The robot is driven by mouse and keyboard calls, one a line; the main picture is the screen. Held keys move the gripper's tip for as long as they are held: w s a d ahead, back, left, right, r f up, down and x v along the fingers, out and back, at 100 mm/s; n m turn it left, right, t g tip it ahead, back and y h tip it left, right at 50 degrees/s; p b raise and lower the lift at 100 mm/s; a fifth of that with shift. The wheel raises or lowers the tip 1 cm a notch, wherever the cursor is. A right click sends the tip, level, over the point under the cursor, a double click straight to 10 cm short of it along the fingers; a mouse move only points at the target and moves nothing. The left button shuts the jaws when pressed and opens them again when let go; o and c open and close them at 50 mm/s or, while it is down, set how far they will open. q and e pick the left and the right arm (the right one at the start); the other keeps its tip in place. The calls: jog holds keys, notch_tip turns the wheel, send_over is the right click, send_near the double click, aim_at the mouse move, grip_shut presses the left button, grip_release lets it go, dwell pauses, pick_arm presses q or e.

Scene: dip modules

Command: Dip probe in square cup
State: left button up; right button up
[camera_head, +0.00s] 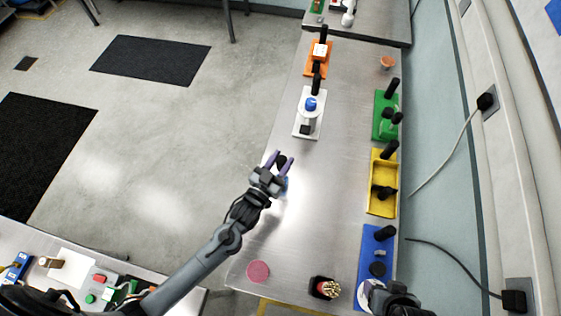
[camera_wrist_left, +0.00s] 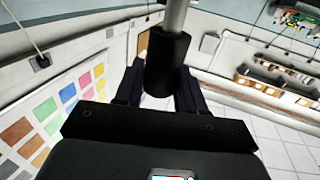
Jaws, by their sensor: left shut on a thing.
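My left gripper (camera_head: 278,158) is over the steel table, its two purple fingers shut on the probe's black handle (camera_head: 282,163). In the left wrist view the black handle (camera_wrist_left: 167,62) sits between the fingers, and a grey metal rod (camera_wrist_left: 177,15) runs from it out of the top of the picture. A small blue thing (camera_head: 284,184) shows partly behind the gripper; I cannot tell if it is the square cup. No fingers of my right gripper show.
A white module (camera_head: 301,131) with a blue knob stands farther back. Green (camera_head: 379,131), yellow (camera_head: 374,208) and blue (camera_head: 367,243) modules line the right edge. A pink round thing (camera_head: 258,271) and a dark holder of sticks (camera_head: 324,288) are at the front. The table's middle is mostly clear.

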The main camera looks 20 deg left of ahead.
pick_arm(q)
jog(key=shift+f+b, duration=2.1)
jog(key=shift+f, duration=0.15)
jog(key=shift+f+b, duration=1.6)
jog(key=shift+f, duration=0.85)
jog(key=shift+r, duration=0.1)
jog(key=shift+r+p, duration=3.7)
